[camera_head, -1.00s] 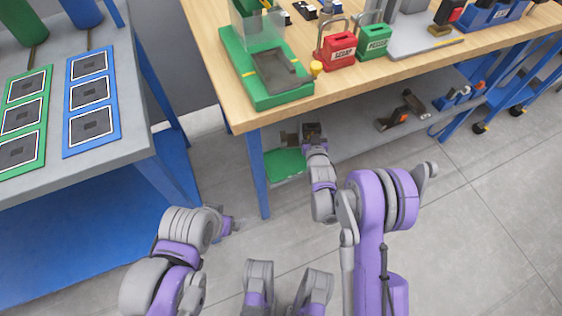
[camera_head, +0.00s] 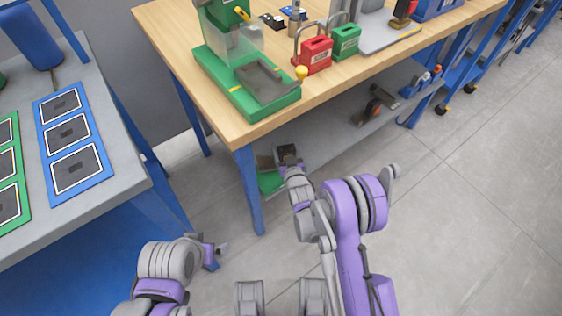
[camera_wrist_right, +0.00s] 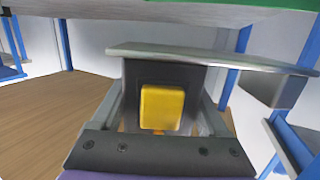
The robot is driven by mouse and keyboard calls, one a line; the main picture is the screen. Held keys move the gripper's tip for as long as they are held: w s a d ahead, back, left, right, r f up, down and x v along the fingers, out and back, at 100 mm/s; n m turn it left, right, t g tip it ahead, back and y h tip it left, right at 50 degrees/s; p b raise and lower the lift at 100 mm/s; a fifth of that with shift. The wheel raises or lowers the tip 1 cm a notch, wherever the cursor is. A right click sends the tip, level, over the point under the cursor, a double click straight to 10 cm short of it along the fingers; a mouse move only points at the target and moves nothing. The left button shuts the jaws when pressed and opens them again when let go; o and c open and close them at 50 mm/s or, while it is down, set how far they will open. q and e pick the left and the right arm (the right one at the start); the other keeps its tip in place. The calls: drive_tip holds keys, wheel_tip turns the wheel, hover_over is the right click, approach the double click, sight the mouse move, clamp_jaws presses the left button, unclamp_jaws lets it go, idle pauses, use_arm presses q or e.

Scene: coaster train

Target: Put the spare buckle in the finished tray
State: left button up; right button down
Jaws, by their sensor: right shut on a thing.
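My right gripper (camera_head: 288,153) is under the wooden table, at the near-left end of the lower shelf. It is shut on a dark block with a yellow square face and a flat grey plate, seemingly the spare buckle (camera_wrist_right: 162,106). A green tray (camera_head: 270,182) lies on the lower shelf beside and below this gripper; the wrist partly hides it, and I read no label on it. In the wrist view, a green surface runs along the top edge, apart from the block. My left gripper (camera_head: 217,254) hangs in free air at the lower left; its jaw opening is unclear.
The tabletop (camera_head: 185,60) is just above the right gripper. A blue table leg (camera_head: 249,190) stands left of it. A brown-grey item (camera_head: 265,161) is beside the gripper. Other parts (camera_head: 374,108) lie farther along the shelf (camera_head: 325,140). Floor at right is clear.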

wheel_tip(320, 180, down, 6)
drive_tip(key=shift+b, duration=0.65)
drive_tip(key=shift+r, duration=0.1)
drive_tip(key=shift+f, duration=0.25)
unclamp_jaws()
drive_tip(key=shift+r, duration=0.1)
